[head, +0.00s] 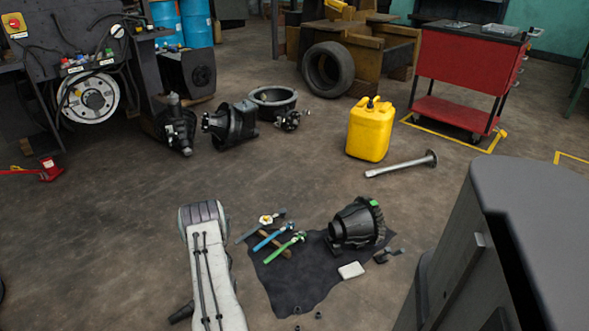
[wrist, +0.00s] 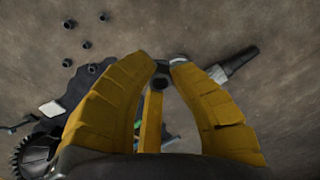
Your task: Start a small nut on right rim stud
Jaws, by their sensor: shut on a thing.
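Several loose dark nuts (wrist: 87,45) lie on the floor at upper left there, and one nut (head: 318,315) shows at the bottom of the head view. In the head view a pale round hub (head: 91,98) is on the forklift at far left, well away from my arm. Its studs are too small to tell apart. My gripper is hidden there.
A yellow can (head: 370,130) and red cart (head: 466,70) stand behind.

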